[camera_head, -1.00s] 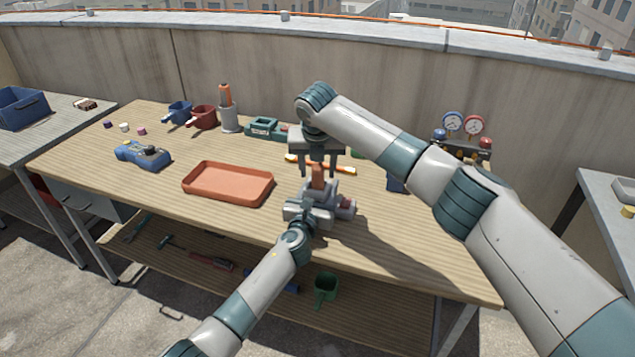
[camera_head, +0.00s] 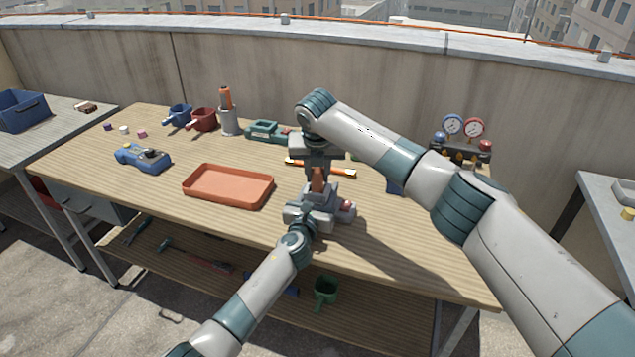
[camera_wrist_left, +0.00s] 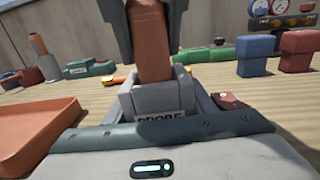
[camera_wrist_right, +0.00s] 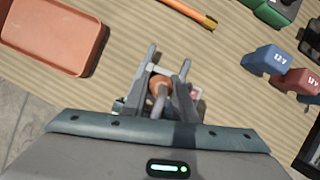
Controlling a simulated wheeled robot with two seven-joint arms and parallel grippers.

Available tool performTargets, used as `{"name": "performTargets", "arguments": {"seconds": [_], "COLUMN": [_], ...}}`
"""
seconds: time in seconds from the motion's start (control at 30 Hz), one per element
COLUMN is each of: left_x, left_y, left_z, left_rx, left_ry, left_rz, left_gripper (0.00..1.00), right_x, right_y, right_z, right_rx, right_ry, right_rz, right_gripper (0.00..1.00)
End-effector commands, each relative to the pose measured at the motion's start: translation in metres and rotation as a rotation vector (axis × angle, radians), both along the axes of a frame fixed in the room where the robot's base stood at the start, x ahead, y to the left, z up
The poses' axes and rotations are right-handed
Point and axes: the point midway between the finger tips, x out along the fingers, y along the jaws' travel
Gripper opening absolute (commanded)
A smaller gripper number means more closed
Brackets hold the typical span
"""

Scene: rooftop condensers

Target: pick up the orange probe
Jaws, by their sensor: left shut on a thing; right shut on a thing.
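The orange probe (camera_head: 318,180) stands upright in a grey holder marked PROBE (camera_wrist_left: 160,100) on the table; its lower end is hidden inside. The probe also shows large in the left wrist view (camera_wrist_left: 150,45). My right gripper (camera_head: 317,172) comes from above and is shut on the probe's upper part; in the right wrist view the probe (camera_wrist_right: 158,88) lies between the fingers. My left gripper (camera_head: 308,207) is low at the near side and is shut on the holder, with its fingers on either side.
An orange tray (camera_head: 228,186) lies to the left. A grey cup with an orange-handled thing (camera_head: 228,120), red and blue cups, a green case (camera_head: 265,131) and a gauge set (camera_head: 461,140) stand farther back.

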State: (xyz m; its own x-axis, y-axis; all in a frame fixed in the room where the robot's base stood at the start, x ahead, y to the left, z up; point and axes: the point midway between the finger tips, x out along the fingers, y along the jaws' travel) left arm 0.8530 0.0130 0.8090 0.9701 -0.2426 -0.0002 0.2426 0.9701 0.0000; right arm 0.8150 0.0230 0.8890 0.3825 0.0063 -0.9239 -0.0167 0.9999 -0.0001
Motion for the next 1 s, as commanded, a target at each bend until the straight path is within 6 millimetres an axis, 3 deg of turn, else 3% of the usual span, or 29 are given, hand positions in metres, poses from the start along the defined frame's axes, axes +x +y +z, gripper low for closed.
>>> {"name": "performTargets", "arguments": {"seconds": [0.27,0.73,1.0], "left_x": [0.000,0.000,0.000], "left_y": [0.000,0.000,0.000], "left_z": [0.000,-0.001,-0.001], "left_rx": [0.000,0.000,0.000], "left_ry": [0.001,0.001,0.001], "left_rz": [0.001,0.001,0.001], "left_gripper": [0.20,0.20,0.20], "right_x": [0.001,0.001,0.000], "right_y": [0.000,0.000,0.000], "right_z": [0.012,0.083,0.100], "right_rx": [0.001,0.001,0.000], "right_ry": [-0.003,-0.003,0.000], "right_rz": [0.000,0.000,-0.001], "right_gripper": [0.00,0.00,0.00]}}
